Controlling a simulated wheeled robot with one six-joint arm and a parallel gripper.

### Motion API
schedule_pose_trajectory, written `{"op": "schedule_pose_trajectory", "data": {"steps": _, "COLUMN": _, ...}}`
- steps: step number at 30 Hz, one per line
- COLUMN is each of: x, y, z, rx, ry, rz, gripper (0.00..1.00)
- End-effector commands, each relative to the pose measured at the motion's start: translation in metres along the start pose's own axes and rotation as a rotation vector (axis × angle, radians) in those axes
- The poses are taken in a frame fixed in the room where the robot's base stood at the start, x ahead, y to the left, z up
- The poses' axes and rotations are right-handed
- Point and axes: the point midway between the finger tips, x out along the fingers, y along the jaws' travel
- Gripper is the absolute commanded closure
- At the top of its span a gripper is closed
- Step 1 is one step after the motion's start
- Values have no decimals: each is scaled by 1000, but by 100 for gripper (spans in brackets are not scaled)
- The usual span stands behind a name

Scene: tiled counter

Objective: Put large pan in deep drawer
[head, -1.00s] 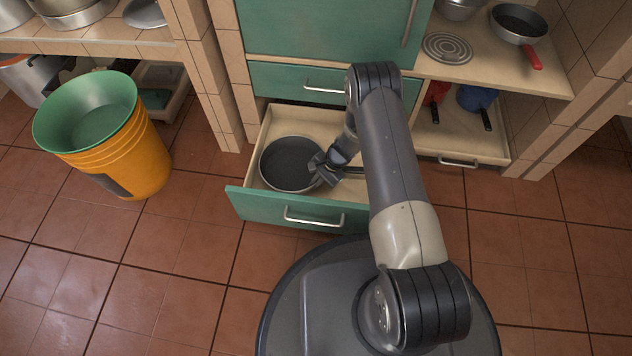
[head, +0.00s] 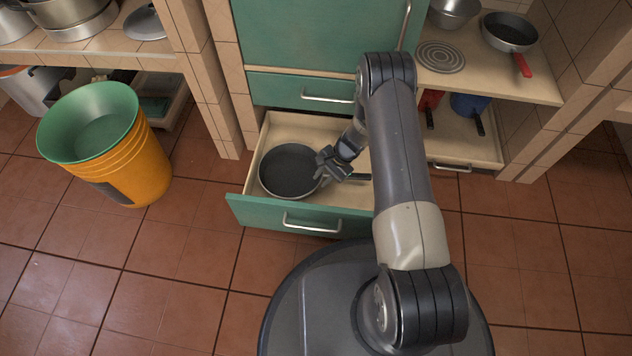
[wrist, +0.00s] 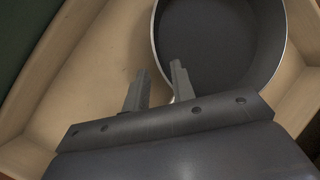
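The large pan (head: 288,172), dark inside with a light rim, lies flat in the open deep drawer (head: 290,128). Part of its handle (head: 358,177) shows to the right of my gripper, pointing right. My gripper (head: 324,166) is at the pan's right edge, low over the drawer. The handle is hidden there.
A closed drawer (head: 325,92) is above the open one. A yellow bucket with a green inside (head: 140,165) stands on the floor at left. A red-handled pan (head: 510,32) and a trivet (head: 440,57) are on the right shelf. The tiled floor at right is clear.

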Motion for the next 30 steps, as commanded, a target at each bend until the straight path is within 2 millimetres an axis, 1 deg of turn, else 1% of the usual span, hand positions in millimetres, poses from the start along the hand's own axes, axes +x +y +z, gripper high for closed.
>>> {"op": "schedule_pose_trajectory", "data": {"steps": 1, "x": -16, "y": -2, "z": 1, "rx": 1, "ry": 1, "rz": -2, "gripper": 76}}
{"op": "schedule_pose_trajectory", "data": {"steps": 4, "x": -32, "y": -1, "z": 1, "rx": 1, "ry": 0, "rz": -1, "gripper": 76}}
{"op": "schedule_pose_trajectory", "data": {"steps": 7, "x": -44, "y": -1, "z": 1, "rx": 0, "ry": 0, "rz": -1, "gripper": 76}}
{"op": "schedule_pose_trajectory", "data": {"steps": 12, "x": -52, "y": 0, "z": 0, "rx": 1, "ry": -1, "rz": 0, "gripper": 76}}
{"op": "schedule_pose_trajectory", "data": {"steps": 23, "x": -50, "y": 0, "z": 0, "rx": 0, "ry": -1, "rz": 1, "gripper": 76}}
{"op": "schedule_pose_trajectory", "data": {"steps": 26, "x": -43, "y": 0, "z": 0, "rx": 0, "ry": -2, "rz": 1, "gripper": 76}}
{"op": "schedule_pose_trajectory", "data": {"steps": 29, "x": -29, "y": 1, "z": 0, "rx": -1, "ry": -2, "rz": 2, "gripper": 76}}
{"op": "schedule_pose_trajectory", "data": {"steps": 30, "x": -21, "y": 2, "z": -1, "rx": -1, "ry": -3, "rz": 3, "gripper": 76}}
